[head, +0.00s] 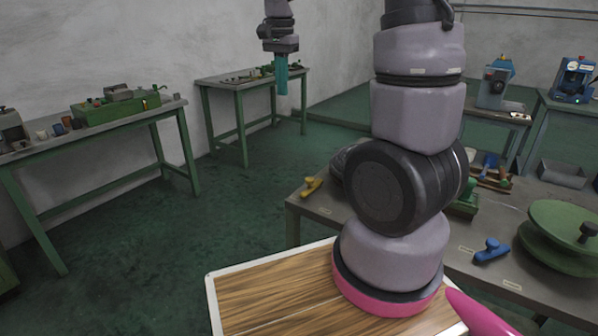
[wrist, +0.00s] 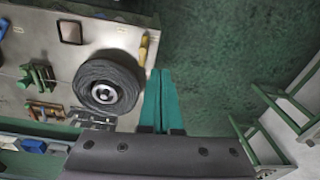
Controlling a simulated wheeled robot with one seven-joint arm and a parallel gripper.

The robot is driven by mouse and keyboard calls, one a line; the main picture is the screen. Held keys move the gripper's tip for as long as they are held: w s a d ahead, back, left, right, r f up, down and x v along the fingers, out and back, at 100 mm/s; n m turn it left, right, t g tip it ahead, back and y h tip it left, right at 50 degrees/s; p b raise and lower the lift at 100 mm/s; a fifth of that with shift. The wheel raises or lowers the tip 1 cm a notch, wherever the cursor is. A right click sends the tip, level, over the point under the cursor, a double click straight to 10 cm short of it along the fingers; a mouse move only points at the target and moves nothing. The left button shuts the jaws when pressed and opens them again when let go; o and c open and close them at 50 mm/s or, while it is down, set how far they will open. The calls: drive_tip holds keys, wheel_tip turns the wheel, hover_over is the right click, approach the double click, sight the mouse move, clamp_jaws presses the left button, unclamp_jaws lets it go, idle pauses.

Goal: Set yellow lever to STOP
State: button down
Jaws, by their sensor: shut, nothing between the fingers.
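The yellow lever (head: 312,186) sits near the left edge of the grey work table in the head view, with a small pale label beside it. In the wrist view the yellow lever (wrist: 143,50) is at the table's edge, just left of my fingertips. I cannot read its setting. My gripper (head: 281,92) points down, with teal fingers shut and empty, apart from the lever. In the wrist view my gripper (wrist: 160,72) shows its two fingers together over the green floor beside the table.
A large black wheel (wrist: 106,84) lies on the table near the yellow lever. A blue lever (head: 491,251) and a green round wheel (head: 563,238) are on the same table at right. Green-framed benches (head: 110,125) stand along the left wall. Open green floor lies between.

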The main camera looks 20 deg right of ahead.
drive_tip(key=w+f+m+g+h, duration=0.2)
drive_tip(key=w+f, duration=0.3)
drive_tip(key=f, duration=0.5)
drive_tip(key=w+f+m+g+h, duration=0.1)
drive_tip(key=w+f, duration=0.4)
drive_tip(key=f, duration=0.5)
drive_tip(key=m+h, duration=0.1)
drive_tip(key=h, duration=0.1)
drive_tip(key=shift+w+a+f+g+h, duration=0.15)
drive_tip(key=shift+w+f+g+h, duration=0.05)
drive_tip(key=shift+w+g+h, duration=0.2)
drive_tip(key=shift+s, duration=0.1)
drive_tip(key=shift+s+d+f, duration=1)
drive_tip(key=shift+d+f, duration=0.1)
drive_tip(key=shift+f, duration=0.35)
drive_tip(key=shift+s+d+f, duration=1.05)
drive_tip(key=shift+d+f, duration=0.1)
drive_tip(key=shift+f, duration=0.35)
drive_tip(key=shift+s+d+f, duration=1)
drive_tip(key=shift+d+f, duration=0.1)
drive_tip(key=shift+f, duration=0.35)
drive_tip(key=shift+s, duration=0.1)
